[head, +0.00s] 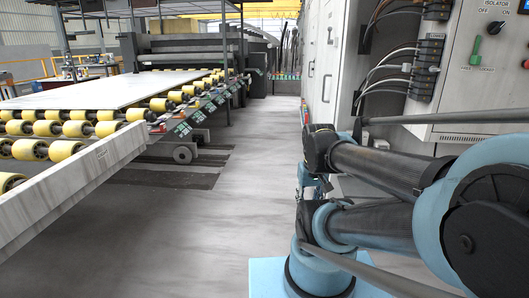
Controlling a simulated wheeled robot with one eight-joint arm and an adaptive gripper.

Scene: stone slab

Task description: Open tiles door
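My arm folds back on itself at the right of the head view. Its far end reaches a black joint beside the cabinet. Small blue and dark parts below that joint may belong to my gripper (312,186), but they are partly hidden by the arm and too small to make out. Pale cabinet doors (326,52) with dark handles stand in a row beyond the arm and look shut. I cannot tell which door is the tiles door.
A grey electrical cabinet (478,75) with switches and cables stands close on the right. A roller conveyor (100,125) with yellow rollers carries a large pale slab (105,90) on the left. A grey machine (190,50) stands behind. The floor aisle (250,180) between is clear.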

